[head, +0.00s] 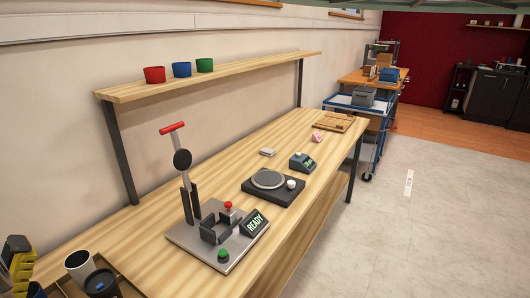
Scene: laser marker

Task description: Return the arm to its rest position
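My gripper and arm cannot be made out for certain in the head view. A yellow and black item (17,262) is cut off at the lower left edge, and I cannot tell what it is. On the wooden bench (130,232) stands a grey-plated device (190,236) with an upright lever, a red handle (172,127), a red knob, a green button and a small display reading READY (255,221).
A black turntable unit (272,187) and a small display box (302,162) sit further along the bench. Red, blue and green cups (154,74) stand on the shelf (240,68). A tray with cups (78,262) is at lower left. Open floor (430,215) lies to the right.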

